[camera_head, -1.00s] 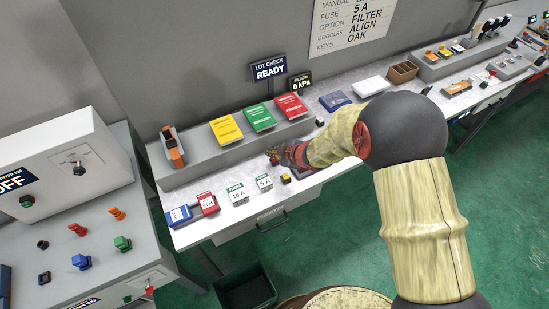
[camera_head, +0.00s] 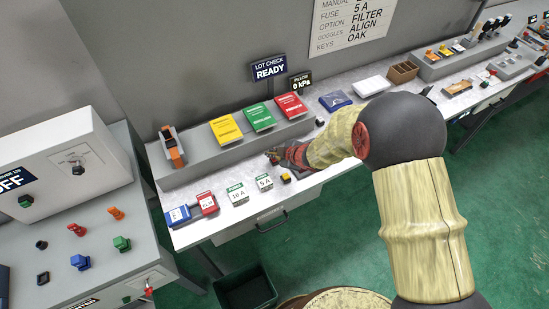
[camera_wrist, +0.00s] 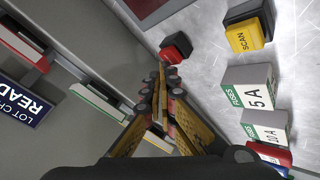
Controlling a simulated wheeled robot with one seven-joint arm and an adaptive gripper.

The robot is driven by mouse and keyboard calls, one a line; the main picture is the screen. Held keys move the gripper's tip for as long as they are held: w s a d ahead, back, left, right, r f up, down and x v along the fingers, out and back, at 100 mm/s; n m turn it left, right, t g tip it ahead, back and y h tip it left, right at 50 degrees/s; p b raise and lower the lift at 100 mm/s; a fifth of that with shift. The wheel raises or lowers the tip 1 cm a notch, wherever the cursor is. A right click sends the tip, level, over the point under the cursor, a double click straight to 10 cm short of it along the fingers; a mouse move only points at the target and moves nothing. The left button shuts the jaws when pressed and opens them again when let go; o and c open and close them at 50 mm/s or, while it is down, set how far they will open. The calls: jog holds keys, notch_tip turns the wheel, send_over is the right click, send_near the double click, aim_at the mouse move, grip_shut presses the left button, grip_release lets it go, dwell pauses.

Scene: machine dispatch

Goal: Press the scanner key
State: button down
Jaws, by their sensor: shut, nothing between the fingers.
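The scanner key is a yellow block marked SCAN (camera_wrist: 245,36) with a black part behind it, at the upper right in the wrist view. It shows small and yellow on the front of the bench in the head view (camera_head: 286,177). My gripper (camera_wrist: 162,68) is shut and empty, its fingertips apart from the scanner key, to its left in the wrist view. The tips point near a small red and black block (camera_wrist: 177,46). In the head view my gripper (camera_head: 272,157) is over the bench, behind the scanner key, and partly hidden by my wrist.
White fuse boxes marked 5 A (camera_wrist: 255,92) and 10 A (camera_wrist: 266,127) stand near the scanner key. Yellow (camera_head: 226,130), green (camera_head: 259,117) and red (camera_head: 291,106) manuals lie on the grey ledge behind. A LOT CHECK sign reads READY (camera_head: 269,68).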

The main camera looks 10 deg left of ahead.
jog(key=shift+f+b, duration=0.45)
jog(key=shift+f, duration=0.15)
dwell(0.5)
jog(key=shift+r, duration=0.1)
jog(key=shift+r+p, duration=0.9)
notch_tip(320, 180, up, 5)
jog(key=p, duration=0.4)
jog(key=shift+p, duration=0.3)
dwell(0.6)
